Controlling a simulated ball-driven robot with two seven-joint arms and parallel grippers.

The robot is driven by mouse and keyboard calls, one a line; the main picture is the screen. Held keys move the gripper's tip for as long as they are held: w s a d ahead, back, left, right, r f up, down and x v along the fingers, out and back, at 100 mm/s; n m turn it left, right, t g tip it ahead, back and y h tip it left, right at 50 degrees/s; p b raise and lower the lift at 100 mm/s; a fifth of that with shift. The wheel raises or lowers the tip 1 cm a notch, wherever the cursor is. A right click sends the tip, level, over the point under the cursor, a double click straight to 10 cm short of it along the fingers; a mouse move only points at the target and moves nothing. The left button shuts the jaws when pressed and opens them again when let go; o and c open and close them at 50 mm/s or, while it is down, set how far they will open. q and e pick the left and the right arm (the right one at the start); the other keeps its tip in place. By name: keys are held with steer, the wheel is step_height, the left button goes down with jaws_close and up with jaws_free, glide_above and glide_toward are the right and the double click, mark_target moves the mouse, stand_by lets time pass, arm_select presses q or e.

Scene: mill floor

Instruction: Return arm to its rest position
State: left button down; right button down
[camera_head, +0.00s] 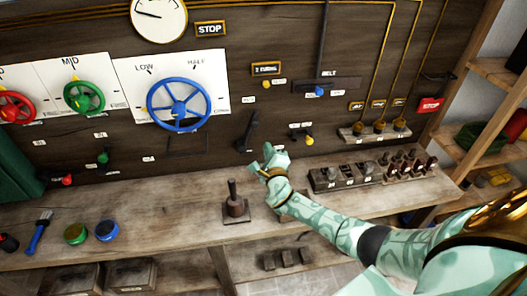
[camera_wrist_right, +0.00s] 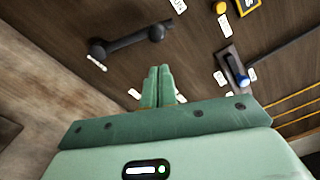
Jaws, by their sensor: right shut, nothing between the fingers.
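My right gripper (camera_head: 264,163) is above the back of the workbench (camera_head: 170,222), in front of the wooden panel (camera_head: 330,130). My right arm reaches it from the lower right. In the right wrist view its two green fingers (camera_wrist_right: 158,84) are together with nothing between them. A dark lever (camera_head: 250,130) on the panel is just above and left of the gripper, apart from it in the wrist view. It also shows there as a dark bar with round ends (camera_wrist_right: 128,42). My left gripper is not in view.
A blue handwheel (camera_head: 179,104) sticks out of the panel. Shelves (camera_head: 490,140) stand at right. The bench's middle left is clear.

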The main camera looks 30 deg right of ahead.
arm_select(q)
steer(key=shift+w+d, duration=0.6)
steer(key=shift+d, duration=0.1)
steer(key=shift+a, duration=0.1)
